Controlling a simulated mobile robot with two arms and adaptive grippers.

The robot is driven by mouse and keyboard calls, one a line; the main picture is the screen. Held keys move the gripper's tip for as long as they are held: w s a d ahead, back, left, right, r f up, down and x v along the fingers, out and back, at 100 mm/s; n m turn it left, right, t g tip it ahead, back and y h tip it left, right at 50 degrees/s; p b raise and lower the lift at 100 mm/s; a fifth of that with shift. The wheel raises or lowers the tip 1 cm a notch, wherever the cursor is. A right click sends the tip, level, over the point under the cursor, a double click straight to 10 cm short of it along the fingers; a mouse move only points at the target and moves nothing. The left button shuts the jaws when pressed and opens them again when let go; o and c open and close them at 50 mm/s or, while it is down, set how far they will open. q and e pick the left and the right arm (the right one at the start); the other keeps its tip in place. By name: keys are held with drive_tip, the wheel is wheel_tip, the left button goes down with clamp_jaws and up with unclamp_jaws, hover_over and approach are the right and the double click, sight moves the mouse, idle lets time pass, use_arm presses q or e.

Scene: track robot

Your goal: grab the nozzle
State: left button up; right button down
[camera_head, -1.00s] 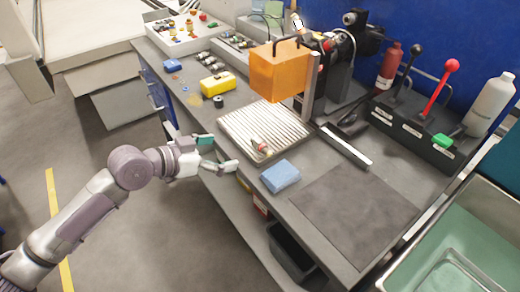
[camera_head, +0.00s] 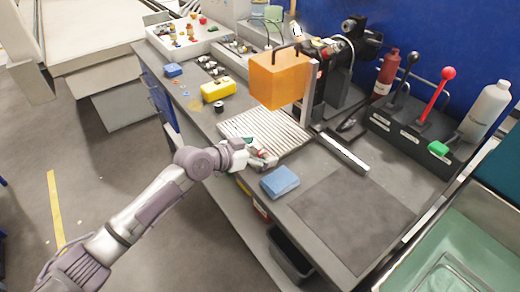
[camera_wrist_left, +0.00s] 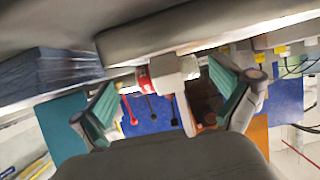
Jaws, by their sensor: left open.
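The nozzle (camera_head: 262,153) is a small piece with a red part, lying on the ribbed tray (camera_head: 285,128) on the workbench; my gripper partly covers it in the head view. In the left wrist view the nozzle (camera_wrist_left: 165,74) shows a red ring and a pale body, between the two fingers. My left gripper (camera_head: 256,153) is at the tray's near edge, its green-padded fingers open around the nozzle. In the wrist view the gripper (camera_wrist_left: 170,100) has a gap on both sides of the nozzle. My right gripper is not in view.
A blue sponge (camera_head: 280,182) lies just right of the gripper. An orange block (camera_head: 275,80) stands over the tray's far side. A yellow case (camera_head: 218,88) sits to the left. A dark mat (camera_head: 352,215) lies bare at the front right. Levers and bottles stand at the back right.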

use_arm(q)
drive_tip(key=c, duration=1.2)
drive_tip(key=shift+r, duration=0.1)
